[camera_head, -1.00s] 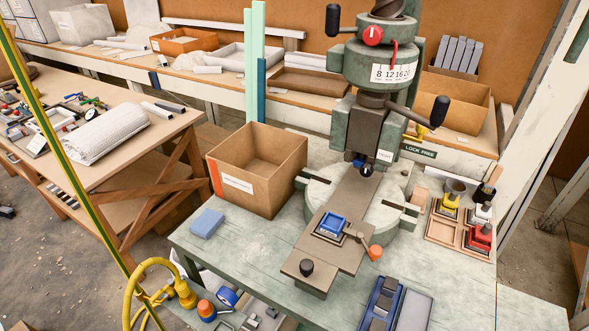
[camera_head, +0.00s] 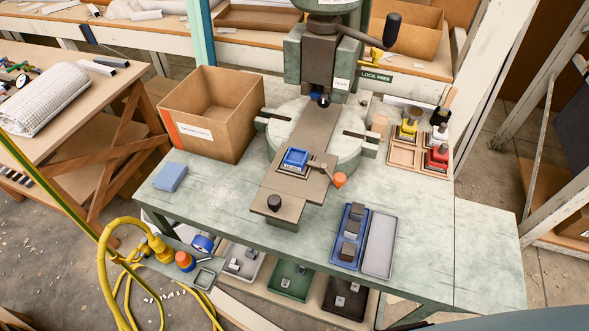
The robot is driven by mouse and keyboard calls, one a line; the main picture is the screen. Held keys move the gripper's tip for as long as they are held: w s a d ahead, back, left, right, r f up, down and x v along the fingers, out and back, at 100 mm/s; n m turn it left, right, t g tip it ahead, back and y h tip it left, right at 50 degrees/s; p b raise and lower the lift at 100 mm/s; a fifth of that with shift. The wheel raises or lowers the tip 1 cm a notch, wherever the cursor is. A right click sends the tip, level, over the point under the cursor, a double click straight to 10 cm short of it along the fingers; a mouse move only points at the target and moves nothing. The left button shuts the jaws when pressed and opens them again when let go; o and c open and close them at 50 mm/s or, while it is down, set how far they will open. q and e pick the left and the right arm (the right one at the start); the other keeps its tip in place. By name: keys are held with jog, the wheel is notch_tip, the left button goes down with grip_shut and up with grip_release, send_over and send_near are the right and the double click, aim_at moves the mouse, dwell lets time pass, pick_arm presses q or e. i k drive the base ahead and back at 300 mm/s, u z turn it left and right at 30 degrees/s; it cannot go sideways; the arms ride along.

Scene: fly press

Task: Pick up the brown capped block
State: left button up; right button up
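I cannot tell for certain which item is the brown capped block. Several small blocks with grey-brown tops (camera_head: 351,228) sit in a row in a narrow blue tray (camera_head: 337,258) at the front right of the bench. A plain tan block (camera_head: 379,124) stands just right of the press's round table. A wooden tray (camera_head: 404,154) at the bench's right back holds yellow (camera_head: 408,129), white (camera_head: 439,132) and red (camera_head: 437,158) pieces, with one compartment empty. A blue piece (camera_head: 296,158) sits in the press fixture. Neither gripper is in view.
The green fly press (camera_head: 320,60) stands at the back of the bench (camera_head: 225,205). An open cardboard box (camera_head: 212,110) is left of it, near a blue block (camera_head: 171,177). An empty grey tray (camera_head: 380,245) lies beside the blue tray. The front left bench top is mostly clear.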

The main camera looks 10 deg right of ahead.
aim_at(348, 252)
jog(key=u, duration=1.05)
jog(key=k, duration=0.75)
jog(key=z, duration=0.9)
